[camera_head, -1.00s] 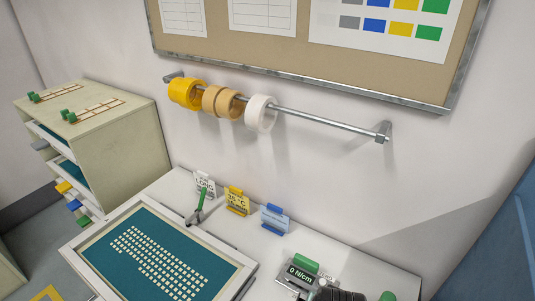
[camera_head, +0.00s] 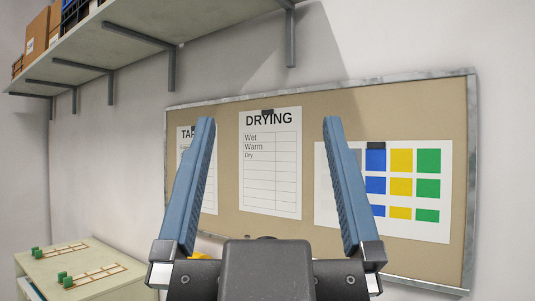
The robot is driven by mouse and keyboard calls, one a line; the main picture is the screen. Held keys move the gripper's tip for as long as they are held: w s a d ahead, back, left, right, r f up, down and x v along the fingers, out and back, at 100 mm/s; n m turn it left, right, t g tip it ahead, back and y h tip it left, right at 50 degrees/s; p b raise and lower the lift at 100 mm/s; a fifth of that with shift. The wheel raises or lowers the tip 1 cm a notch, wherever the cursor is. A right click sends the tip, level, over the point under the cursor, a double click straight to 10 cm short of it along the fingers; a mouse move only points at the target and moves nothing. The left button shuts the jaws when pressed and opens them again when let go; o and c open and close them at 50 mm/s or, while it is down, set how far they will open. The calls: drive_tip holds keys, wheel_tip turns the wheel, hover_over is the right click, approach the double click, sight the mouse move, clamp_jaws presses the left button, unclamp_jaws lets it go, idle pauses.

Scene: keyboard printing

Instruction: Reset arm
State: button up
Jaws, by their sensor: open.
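My gripper (camera_head: 268,130) is raised in front of the wall board in the head view. Its two blue fingers point up and stand wide apart. Nothing is between them except the view of the board behind. The rest of my arm below the gripper is out of the frame.
A cork board (camera_head: 300,235) with a "DRYING" sheet (camera_head: 270,165) and a colour chart (camera_head: 425,220) hangs on the wall. A shelf (camera_head: 130,50) on brackets holds boxes at upper left. A cabinet (camera_head: 110,288) with small wooden racks stands at lower left. Open wall lies between shelf and board.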

wheel_tip(320, 180, down, 8)
drive_tip(key=b, duration=0.7)
drive_tip(key=shift+r, duration=0.2)
drive_tip(key=shift+w+a, duration=0.1)
